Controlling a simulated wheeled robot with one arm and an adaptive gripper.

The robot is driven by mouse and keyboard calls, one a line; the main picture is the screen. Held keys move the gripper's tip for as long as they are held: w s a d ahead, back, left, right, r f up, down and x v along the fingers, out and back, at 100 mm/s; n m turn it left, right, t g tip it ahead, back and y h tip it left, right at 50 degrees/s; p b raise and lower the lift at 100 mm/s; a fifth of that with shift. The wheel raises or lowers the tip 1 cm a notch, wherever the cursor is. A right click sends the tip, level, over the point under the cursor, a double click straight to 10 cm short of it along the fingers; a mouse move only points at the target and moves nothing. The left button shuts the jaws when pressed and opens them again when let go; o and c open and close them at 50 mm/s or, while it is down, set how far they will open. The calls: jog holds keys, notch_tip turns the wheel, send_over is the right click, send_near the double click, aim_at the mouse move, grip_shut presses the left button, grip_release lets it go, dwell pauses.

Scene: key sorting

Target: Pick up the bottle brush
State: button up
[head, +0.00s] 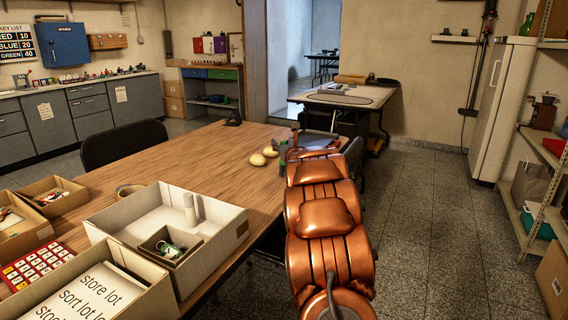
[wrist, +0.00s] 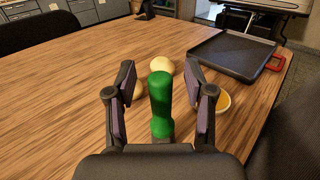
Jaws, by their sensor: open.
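A green upright handle (wrist: 161,103), which I take to be the bottle brush, stands between the fingers in the wrist view. Its lower end is hidden behind the gripper body, so its bristles do not show. My gripper (wrist: 160,100) is open, with one finger on each side of the handle and a visible gap on both sides. In the head view a small bit of green (head: 283,149) shows at the far end of my copper arm, by the table's right edge; most of the gripper is hidden there.
Two pale rounded items (head: 257,160) lie left of the gripper. A dark tray with a red handle (wrist: 235,53) lies beyond it, and a yellow-orange round piece (wrist: 223,102) sits by the right finger. Open boxes (head: 238,227) fill the near table; its middle is clear.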

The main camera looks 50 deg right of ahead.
grip_shut()
dwell(0.4)
jog(key=shift+r, duration=0.15)
